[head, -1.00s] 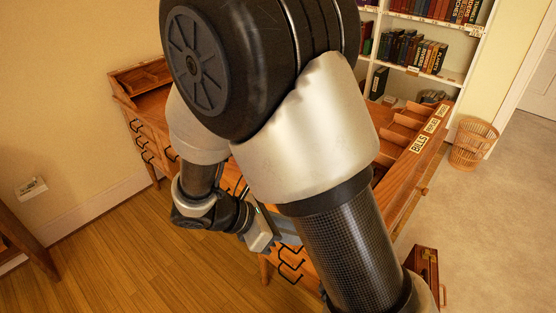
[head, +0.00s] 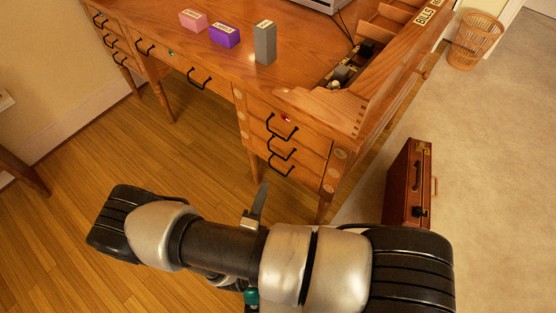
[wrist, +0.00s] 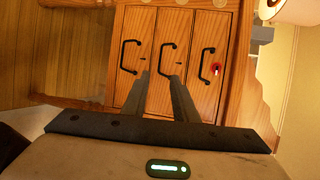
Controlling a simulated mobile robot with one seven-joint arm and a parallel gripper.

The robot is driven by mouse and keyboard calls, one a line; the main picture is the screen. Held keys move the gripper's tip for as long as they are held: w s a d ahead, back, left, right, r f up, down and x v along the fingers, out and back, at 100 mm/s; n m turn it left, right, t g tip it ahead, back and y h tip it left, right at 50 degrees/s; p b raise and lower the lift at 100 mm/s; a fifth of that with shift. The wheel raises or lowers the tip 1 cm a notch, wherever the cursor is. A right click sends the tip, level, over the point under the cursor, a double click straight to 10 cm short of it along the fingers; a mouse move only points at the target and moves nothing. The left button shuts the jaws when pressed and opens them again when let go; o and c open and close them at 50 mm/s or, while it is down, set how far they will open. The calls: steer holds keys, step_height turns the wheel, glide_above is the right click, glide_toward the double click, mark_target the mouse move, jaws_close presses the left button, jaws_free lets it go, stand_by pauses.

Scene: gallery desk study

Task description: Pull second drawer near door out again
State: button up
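The wooden desk (head: 300,75) has a right-hand stack of three drawers, all flush with the front. The second drawer (head: 305,155) is the middle one, with a black loop handle. In the wrist view the stack lies sideways, and the second drawer (wrist: 167,95) is again in the middle. The top drawer (wrist: 207,90), at the right there, carries a red-lit spot. My gripper (wrist: 160,78) is open and empty, its two fingers apart, pointing at the second drawer's handle (wrist: 167,60). In the head view my gripper (head: 262,190) is in front of and below the stack, apart from it.
A brown briefcase (head: 408,185) stands on the floor right of the desk. A wicker basket (head: 475,40) is farther back. Pink (head: 193,20), purple (head: 225,37) and grey (head: 265,42) blocks stand on the desktop. Wooden floor left of my arm is free.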

steer(key=b+x, duration=0.2)
steer(key=x, duration=1.4)
steer(key=shift+s, duration=0.1)
jaws_close()
stand_by(0.7)
